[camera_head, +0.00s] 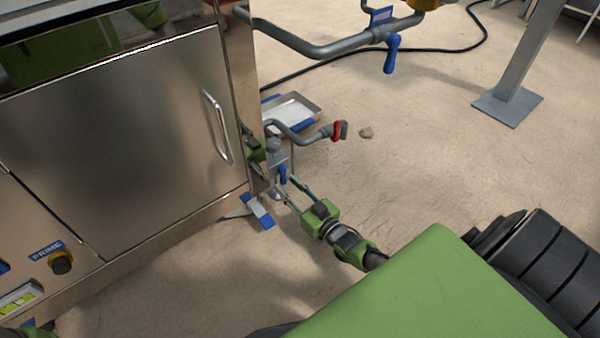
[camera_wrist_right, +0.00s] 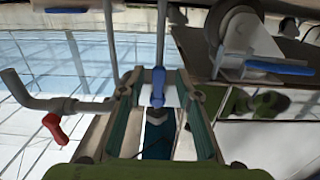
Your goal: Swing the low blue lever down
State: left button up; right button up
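The low blue lever (camera_head: 283,174) hangs from a grey valve (camera_head: 274,148) beside the steel cabinet's lower right corner. In the right wrist view the blue lever (camera_wrist_right: 158,88) points along the view between my two fingers. My right gripper (camera_head: 289,189) is open, with a finger on either side of the lever. In the wrist view the right gripper (camera_wrist_right: 159,105) shows gaps between the lever and both fingers, so I see no clear contact. My left gripper cannot be made out in the head view.
A bent grey pipe with a red handle (camera_head: 340,130) is close behind the lever. A higher pipe has another blue lever (camera_head: 391,54). The steel cabinet (camera_head: 130,130) stands to the left. A shallow tray (camera_head: 296,110) lies behind. Floor to the right is mostly clear.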

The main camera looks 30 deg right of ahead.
jog(key=s, duration=1.1)
jog(key=shift+d, duration=0.45)
